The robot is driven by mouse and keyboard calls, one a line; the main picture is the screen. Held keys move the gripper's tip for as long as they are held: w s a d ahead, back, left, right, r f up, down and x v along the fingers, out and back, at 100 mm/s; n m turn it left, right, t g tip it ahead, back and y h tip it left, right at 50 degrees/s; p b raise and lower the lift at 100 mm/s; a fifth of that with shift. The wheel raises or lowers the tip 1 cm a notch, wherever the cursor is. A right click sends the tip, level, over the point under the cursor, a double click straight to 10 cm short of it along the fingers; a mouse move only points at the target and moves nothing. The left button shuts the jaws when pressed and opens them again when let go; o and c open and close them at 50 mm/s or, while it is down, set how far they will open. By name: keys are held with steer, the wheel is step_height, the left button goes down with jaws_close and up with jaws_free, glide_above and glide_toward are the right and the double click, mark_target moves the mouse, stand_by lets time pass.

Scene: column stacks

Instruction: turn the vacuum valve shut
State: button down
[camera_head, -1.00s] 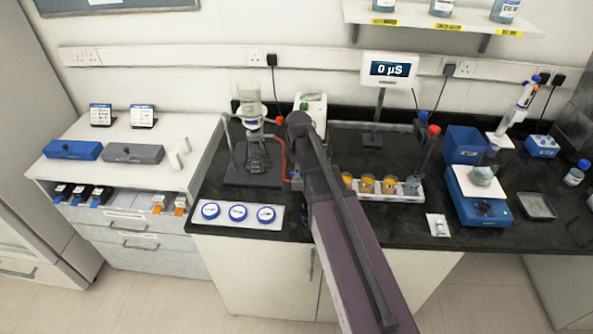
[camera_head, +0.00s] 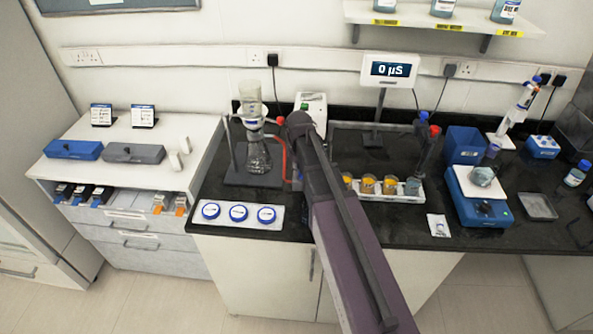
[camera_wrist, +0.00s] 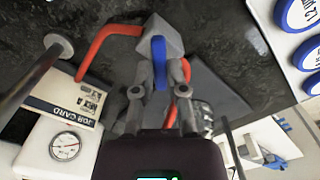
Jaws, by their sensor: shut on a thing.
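The vacuum valve shows in the wrist view as a grey angular body (camera_wrist: 162,36) with a blue lever handle (camera_wrist: 158,58). The lever lies roughly in line with my gripper's fingers. My gripper (camera_wrist: 159,82) is shut on this lever, one finger on each side. Red tubing (camera_wrist: 104,40) leaves the valve to the left, and more red tubing runs to the right of the fingers. In the head view my arm covers most of the valve and the gripper. The red tubing (camera_head: 284,152) shows beside the filter flask (camera_head: 257,156), with a glass funnel (camera_head: 250,98) above it.
A white pump unit (camera_head: 312,104) stands behind my arm; its gauge (camera_wrist: 64,146) and a job card (camera_wrist: 66,100) show in the wrist view. Blue-rimmed dishes (camera_head: 238,213) lie at the bench front.

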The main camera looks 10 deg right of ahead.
steer(key=m, duration=0.4)
steer(key=shift+m, duration=0.3)
steer(key=m, duration=0.4)
stand_by(0.3)
steer(key=c, duration=0.7)
jaws_free()
steer(key=shift+r, duration=0.15)
